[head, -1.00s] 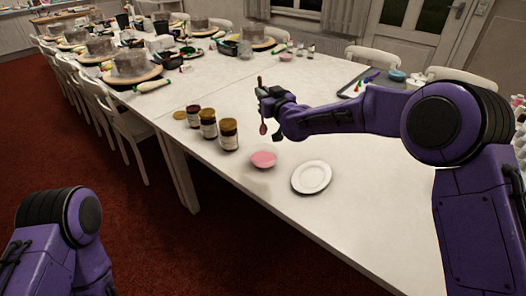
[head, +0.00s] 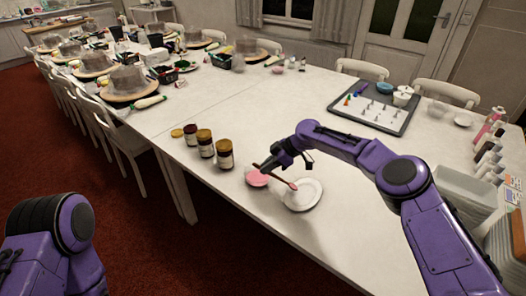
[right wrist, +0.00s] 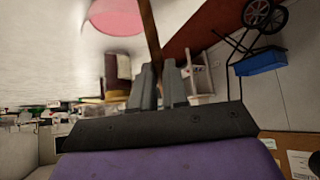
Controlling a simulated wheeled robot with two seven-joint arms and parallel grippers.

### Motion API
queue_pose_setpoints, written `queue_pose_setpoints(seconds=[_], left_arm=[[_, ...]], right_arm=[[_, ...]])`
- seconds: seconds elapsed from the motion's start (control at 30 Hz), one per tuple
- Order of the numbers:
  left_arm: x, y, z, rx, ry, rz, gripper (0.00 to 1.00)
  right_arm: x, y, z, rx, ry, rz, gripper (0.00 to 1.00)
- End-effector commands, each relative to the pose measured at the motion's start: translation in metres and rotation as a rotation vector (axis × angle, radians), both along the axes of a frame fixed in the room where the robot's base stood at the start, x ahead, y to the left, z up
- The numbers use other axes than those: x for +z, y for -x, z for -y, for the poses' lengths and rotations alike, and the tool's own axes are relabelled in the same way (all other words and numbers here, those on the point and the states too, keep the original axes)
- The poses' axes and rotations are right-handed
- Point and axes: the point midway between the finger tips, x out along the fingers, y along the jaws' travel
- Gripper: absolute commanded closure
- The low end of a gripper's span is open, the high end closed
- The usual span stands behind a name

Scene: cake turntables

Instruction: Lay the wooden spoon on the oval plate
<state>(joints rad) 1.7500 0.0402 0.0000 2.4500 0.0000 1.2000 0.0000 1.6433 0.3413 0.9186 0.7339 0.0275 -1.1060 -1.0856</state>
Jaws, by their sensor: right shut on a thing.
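The wooden spoon (head: 274,174) is brown with a reddish bowl-shaped end. My right gripper (head: 272,168) is shut on its handle and holds it tilted, with the reddish end over the oval plate (head: 301,206). I cannot tell whether the spoon touches the plate. The plate is white and lies on the table near its front edge. In the right wrist view, the handle (right wrist: 150,35) rises from between the closed fingers of my right gripper (right wrist: 158,80). My left gripper is out of view; only my left arm shows at the lower left.
A pink bowl (head: 256,179) sits just left of the plate. Several brown jars (head: 224,154) stand left of it. A grey tray (head: 402,122) with small tools lies at the back right. Bottles (head: 488,148) stand along the right. The table's middle is clear.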

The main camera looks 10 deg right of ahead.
Motion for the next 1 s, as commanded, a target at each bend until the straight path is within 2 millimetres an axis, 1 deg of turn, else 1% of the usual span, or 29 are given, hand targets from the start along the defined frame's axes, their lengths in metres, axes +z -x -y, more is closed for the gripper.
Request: queue_pose_setpoints(seconds=[0.03, 0.17, 0.23, 0.3, 0.5, 0.7, 0.8, 1.0], left_arm=[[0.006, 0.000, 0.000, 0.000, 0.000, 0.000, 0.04], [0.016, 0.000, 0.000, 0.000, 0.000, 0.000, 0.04], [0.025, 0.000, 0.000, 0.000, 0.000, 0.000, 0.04], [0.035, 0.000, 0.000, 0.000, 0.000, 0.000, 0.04], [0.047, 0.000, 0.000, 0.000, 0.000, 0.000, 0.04], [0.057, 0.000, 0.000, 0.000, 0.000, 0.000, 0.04], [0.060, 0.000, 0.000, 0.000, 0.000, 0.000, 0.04], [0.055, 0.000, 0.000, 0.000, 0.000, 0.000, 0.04]], right_arm=[[0.000, 0.004, 0.001, 0.050, 0.031, -0.007, 1.00], [-0.008, 0.018, 0.007, 0.204, 0.120, -0.022, 1.00], [-0.012, 0.030, 0.012, 0.327, 0.191, -0.024, 1.00], [-0.017, 0.046, 0.021, 0.478, 0.278, -0.016, 1.00], [-0.028, 0.075, 0.038, 0.726, 0.414, 0.029, 1.00], [-0.032, 0.097, 0.051, 0.897, 0.503, 0.083, 1.00], [-0.034, 0.104, 0.055, 0.951, 0.530, 0.105, 1.00], [-0.043, 0.107, 0.057, 0.971, 0.539, 0.114, 1.00]])
